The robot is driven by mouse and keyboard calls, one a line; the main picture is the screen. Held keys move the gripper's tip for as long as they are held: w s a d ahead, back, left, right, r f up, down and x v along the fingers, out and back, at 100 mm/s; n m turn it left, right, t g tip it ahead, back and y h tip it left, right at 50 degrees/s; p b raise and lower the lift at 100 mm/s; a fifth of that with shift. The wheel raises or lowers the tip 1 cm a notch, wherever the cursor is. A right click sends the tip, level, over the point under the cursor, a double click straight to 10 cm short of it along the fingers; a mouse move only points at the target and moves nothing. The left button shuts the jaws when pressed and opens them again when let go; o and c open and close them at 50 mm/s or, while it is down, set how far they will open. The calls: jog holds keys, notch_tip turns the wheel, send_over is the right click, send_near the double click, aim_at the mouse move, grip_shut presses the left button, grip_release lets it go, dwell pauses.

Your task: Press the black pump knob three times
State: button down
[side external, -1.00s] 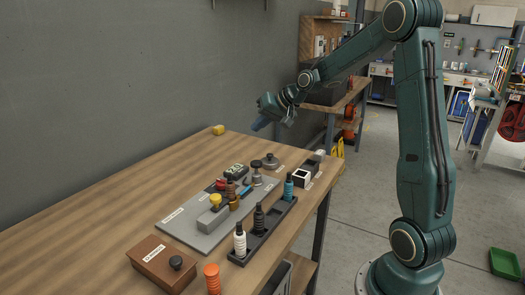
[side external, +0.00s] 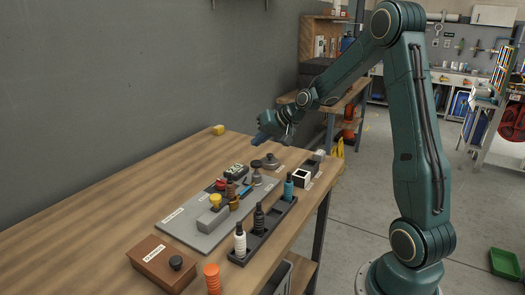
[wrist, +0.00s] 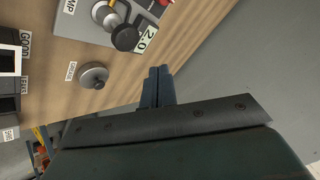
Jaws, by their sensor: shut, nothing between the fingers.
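The black pump knob (side external: 256,164) tops a short metal stem at the far end of a grey plate (side external: 185,232) on the wooden table. In the wrist view the knob (wrist: 125,38) is at upper middle, beside a display reading 2.0 (wrist: 149,38). My gripper (side external: 262,139) is shut and empty above the table's far part, apart from the knob and higher than it. In the wrist view its blue fingertips (wrist: 158,72) are together, below and right of the knob.
A grey disc with a small handle (side external: 271,162) stands near the knob. A black rack (side external: 285,213) with several fittings lies in front of the plate. A brown box (side external: 150,256) is at near left. The table's far left is mostly clear, with a yellow block (side external: 218,130).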

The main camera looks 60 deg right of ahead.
aim_at(257, 162)
jog(key=shift+f, duration=1.95)
jog(key=shift+f, duration=1.75)
dwell(2.7)
jog(key=shift+r, duration=1.75)
